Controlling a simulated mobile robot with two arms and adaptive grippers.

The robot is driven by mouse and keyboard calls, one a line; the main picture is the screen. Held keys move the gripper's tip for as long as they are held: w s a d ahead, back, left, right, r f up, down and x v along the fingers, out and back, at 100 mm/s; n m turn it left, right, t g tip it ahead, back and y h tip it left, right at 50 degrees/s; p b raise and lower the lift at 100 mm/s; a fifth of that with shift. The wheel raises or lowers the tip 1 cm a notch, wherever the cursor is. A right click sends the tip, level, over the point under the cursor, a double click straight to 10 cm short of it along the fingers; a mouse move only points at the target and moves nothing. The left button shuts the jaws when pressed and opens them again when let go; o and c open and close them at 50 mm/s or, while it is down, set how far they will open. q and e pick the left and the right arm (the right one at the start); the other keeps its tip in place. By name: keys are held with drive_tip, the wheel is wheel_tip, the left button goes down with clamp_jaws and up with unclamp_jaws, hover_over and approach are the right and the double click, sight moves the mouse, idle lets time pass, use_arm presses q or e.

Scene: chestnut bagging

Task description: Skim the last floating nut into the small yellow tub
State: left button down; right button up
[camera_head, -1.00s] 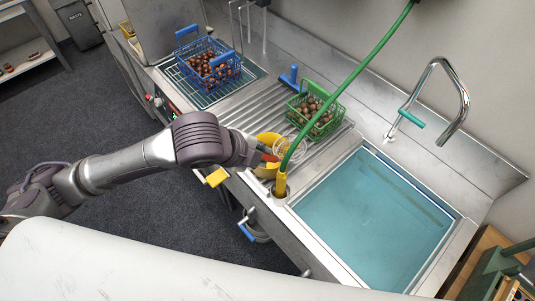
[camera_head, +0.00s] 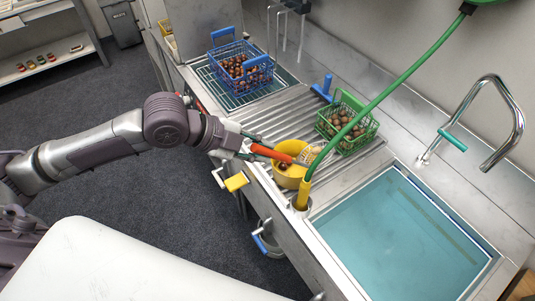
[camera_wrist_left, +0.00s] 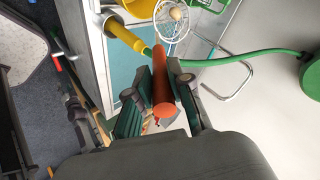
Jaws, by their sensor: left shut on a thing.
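My left gripper (camera_head: 244,148) is shut on the orange handle (camera_head: 272,154) of a wire skimmer. The handle also shows between the fingers in the left wrist view (camera_wrist_left: 162,85). The skimmer's round wire head (camera_head: 308,155) is at the right side of the small yellow tub (camera_head: 289,176), over or by its rim; I cannot tell if they touch. In the left wrist view one pale brown nut (camera_wrist_left: 175,14) lies in the wire head (camera_wrist_left: 168,27). The tub stands on the ribbed drainer, with brown nuts partly visible inside. My right gripper is out of view.
The sink (camera_head: 405,240) holds blue-green water, with no nut visible on it. A green hose (camera_head: 385,98) runs down to a yellow nozzle (camera_head: 302,194) close to the tub. A green basket (camera_head: 347,127) and a blue basket (camera_head: 240,72) hold nuts behind. A tap (camera_head: 512,115) stands right.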

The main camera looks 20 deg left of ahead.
use_arm(q)
drive_tip(key=shift+w+a+f+n+h+b, duration=0.15)
drive_tip(key=shift+a+f+h+b, duration=0.15)
drive_tip(key=shift+a+b, duration=0.15)
drive_tip(key=shift+w+a+f+n+h+b, duration=0.1)
drive_tip(key=shift+a+f+n+h+b, duration=0.05)
drive_tip(key=shift+a+f+h+b, duration=0.3)
drive_tip(key=w+a+f+n+h+b, duration=0.1)
drive_tip(key=a+f+h+b, duration=0.4)
drive_tip(key=b, duration=1.5)
drive_tip(key=shift+a+n+t+b, duration=0.3)
drive_tip(key=shift+a+n+t, duration=0.1)
drive_tip(key=shift+a+n, duration=0.55)
drive_tip(key=shift+a+h, duration=0.15)
drive_tip(key=shift+h, duration=0.1)
